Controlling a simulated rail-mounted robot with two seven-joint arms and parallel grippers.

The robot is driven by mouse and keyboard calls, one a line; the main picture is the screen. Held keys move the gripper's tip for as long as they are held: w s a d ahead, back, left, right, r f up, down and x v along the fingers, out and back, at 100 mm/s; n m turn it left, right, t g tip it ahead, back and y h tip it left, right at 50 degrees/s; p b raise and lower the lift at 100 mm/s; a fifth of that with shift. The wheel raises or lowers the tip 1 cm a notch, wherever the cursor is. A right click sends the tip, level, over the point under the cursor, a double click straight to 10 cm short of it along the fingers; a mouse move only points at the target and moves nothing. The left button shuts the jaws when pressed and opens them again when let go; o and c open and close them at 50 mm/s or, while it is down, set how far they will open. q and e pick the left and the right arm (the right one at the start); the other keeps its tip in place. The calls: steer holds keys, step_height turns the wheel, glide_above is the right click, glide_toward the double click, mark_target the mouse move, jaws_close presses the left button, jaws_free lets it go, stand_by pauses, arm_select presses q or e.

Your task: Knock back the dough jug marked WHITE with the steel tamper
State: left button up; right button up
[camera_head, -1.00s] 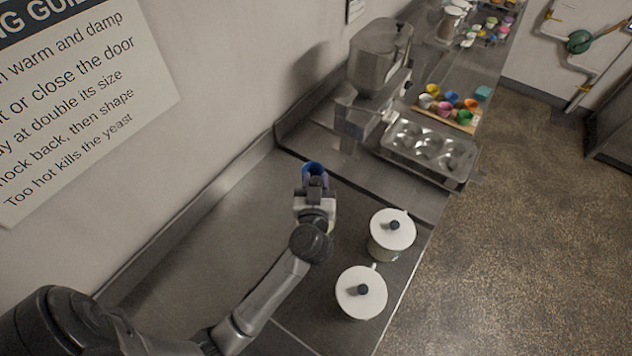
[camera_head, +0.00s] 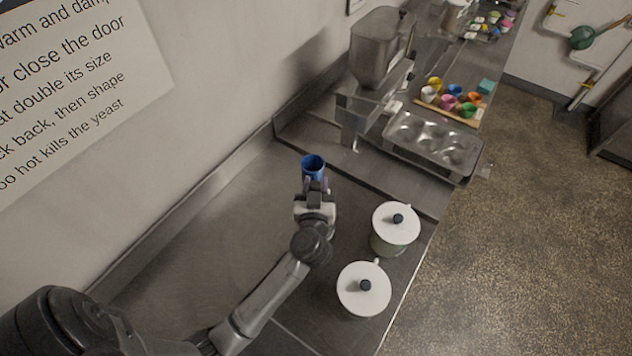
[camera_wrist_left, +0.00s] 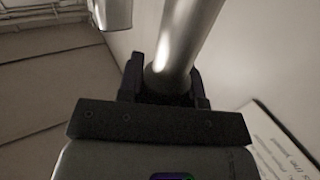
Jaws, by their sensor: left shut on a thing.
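My left gripper (camera_head: 316,184) is over the steel counter, its fingers shut on a shiny steel cylinder (camera_wrist_left: 185,45) that looks like the tamper. In the head view a blue round piece (camera_head: 313,163) with a dark hollow shows just beyond the fingertips. I cannot tell whether it is part of the held thing. Two jugs with white lids and dark knobs stand right of the gripper, a farther one (camera_head: 391,242) and a nearer one (camera_head: 351,307). Both lids are on. No WHITE mark is readable on either. My right gripper is not in view.
A steel machine (camera_head: 378,50) stands against the wall beyond the gripper. A muffin tin (camera_head: 470,170) and a board of coloured cups (camera_head: 462,112) lie near it. The counter left of my arm is clear. The counter edge runs close to the jugs' right.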

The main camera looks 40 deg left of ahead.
arm_select(q)
steer(key=shift+f, duration=0.4)
steer(key=shift+r, duration=0.2)
stand_by(0.4)
steer(key=shift+r+p, duration=0.35)
steer(key=shift+p, duration=0.05)
steer(key=shift+r+p, duration=2.6)
steer(key=shift+p, duration=1.1)
steer(key=shift+a+f, duration=0.1)
